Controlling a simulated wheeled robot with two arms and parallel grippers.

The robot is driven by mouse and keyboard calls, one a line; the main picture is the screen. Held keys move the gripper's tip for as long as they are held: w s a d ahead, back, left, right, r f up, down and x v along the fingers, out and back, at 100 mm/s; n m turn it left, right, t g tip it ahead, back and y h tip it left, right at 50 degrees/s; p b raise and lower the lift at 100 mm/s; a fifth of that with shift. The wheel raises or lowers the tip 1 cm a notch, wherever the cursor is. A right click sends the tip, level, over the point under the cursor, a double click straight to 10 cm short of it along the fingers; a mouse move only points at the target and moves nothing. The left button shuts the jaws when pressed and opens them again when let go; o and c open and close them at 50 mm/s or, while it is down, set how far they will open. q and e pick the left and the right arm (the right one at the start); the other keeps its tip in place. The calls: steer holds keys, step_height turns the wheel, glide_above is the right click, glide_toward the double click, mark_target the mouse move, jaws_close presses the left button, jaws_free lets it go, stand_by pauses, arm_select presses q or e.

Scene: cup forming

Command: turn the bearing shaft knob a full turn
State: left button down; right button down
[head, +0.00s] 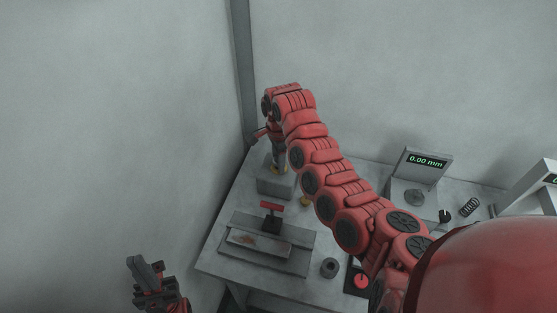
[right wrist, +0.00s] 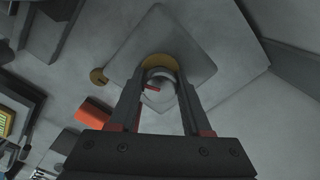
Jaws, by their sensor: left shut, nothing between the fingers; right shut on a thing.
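The bearing shaft knob (right wrist: 157,76) is a small grey rounded piece with a red mark and a brass ring (right wrist: 160,62) around its base. It stands on a grey block (head: 272,187) at the back left of the table. My right gripper (head: 278,163) reaches down onto it from above, and its fingers are shut on the knob's sides. In the right wrist view the gripper (right wrist: 160,88) has one finger on each side of the knob. In the head view the knob is mostly hidden by the gripper. My left gripper (head: 147,272) is shut and empty, left of the table.
A grey fixture (head: 262,262) with a red-topped post (head: 271,207) stands in front of the block. A dark ring (head: 329,267) and a red button (head: 361,281) are at the front. A "0.00 mm" gauge (head: 426,162) and a spring (head: 469,207) are right. Walls stand close behind.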

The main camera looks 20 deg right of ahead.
steer(key=n, duration=0.3)
steer(key=shift+n, duration=0.4)
steer(key=n, duration=0.4)
steer(key=shift+p, duration=0.4)
steer(key=n, duration=0.4)
steer(key=shift+s+d+n, duration=0.1)
steer(key=shift+n, duration=0.3)
steer(key=shift+n+p, duration=0.3)
steer(key=shift+n, duration=1.4)
steer(key=shift+c, duration=1.8)
jaws_free()
steer(key=shift+r, duration=0.1)
